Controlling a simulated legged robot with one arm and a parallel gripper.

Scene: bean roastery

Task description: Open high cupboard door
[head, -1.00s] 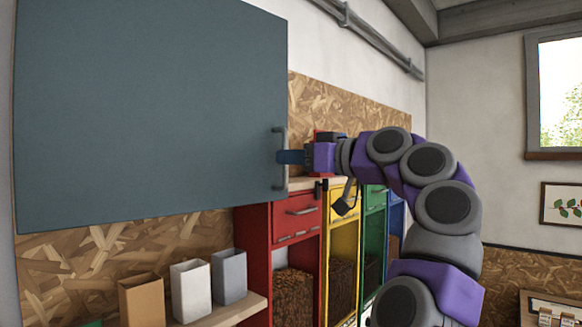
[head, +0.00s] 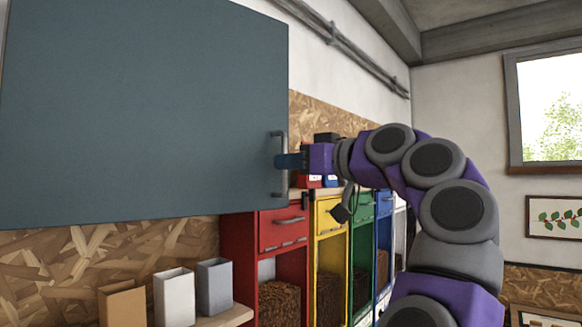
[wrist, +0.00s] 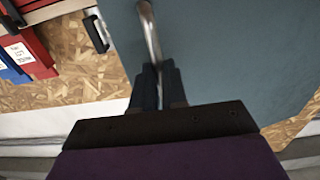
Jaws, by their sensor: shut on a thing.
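The high cupboard door (head: 140,110) is a large blue-grey panel filling the upper left of the head view. Its vertical metal bar handle (head: 284,145) is near its right edge. My gripper (head: 283,161) reaches the handle from the right, its blue fingers at the bar's middle. In the wrist view my gripper (wrist: 158,72) is shut on the handle (wrist: 149,30), with the bar between its two dark fingers. The door (wrist: 230,60) fills the right of that view. The cupboard's inside is hidden.
Below stand red (head: 283,228), yellow (head: 328,222), green and blue bean bins. Brown, white and grey bags (head: 174,295) stand on a shelf (head: 225,316) under the door. A window (head: 548,110) is on the right wall. The space right of my arm looks clear.

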